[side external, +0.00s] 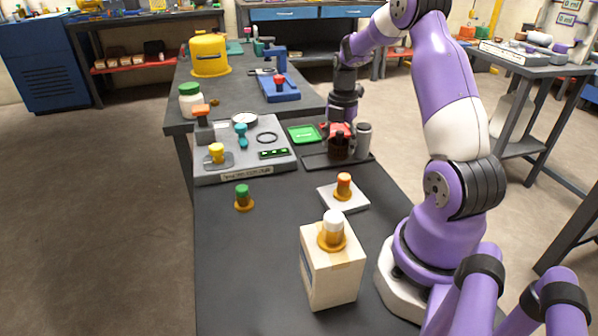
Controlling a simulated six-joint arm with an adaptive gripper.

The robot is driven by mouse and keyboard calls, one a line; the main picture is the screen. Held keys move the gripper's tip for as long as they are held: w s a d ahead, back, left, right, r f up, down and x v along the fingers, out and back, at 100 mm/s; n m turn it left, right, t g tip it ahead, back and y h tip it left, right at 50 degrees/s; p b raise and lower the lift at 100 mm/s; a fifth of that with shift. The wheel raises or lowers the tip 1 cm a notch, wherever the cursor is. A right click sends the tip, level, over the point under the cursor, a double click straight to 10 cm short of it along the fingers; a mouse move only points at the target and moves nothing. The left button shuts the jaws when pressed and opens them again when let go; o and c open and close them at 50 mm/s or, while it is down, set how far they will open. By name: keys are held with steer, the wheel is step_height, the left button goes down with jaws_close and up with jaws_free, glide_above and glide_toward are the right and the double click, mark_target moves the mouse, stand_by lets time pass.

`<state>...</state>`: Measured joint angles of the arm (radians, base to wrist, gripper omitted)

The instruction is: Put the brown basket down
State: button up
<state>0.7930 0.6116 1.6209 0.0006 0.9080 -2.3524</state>
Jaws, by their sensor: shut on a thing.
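The brown basket (338,150) is a small dark brown piece, partly hidden by my gripper. My gripper (339,131) points down from above and is shut on the basket's upper part. The basket is at the black tray (312,162), beside a grey cylinder (363,140) to its right. I cannot tell whether the basket's underside touches the tray.
A green dish (304,134) lies just left of the basket. A grey tagged board (270,166) holds small parts further left.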

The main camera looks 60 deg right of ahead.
steer(key=shift+f, duration=0.1)
steer(key=shift+f, duration=0.5)
steer(key=o, duration=1.2)
steer(key=shift+r, duration=0.1)
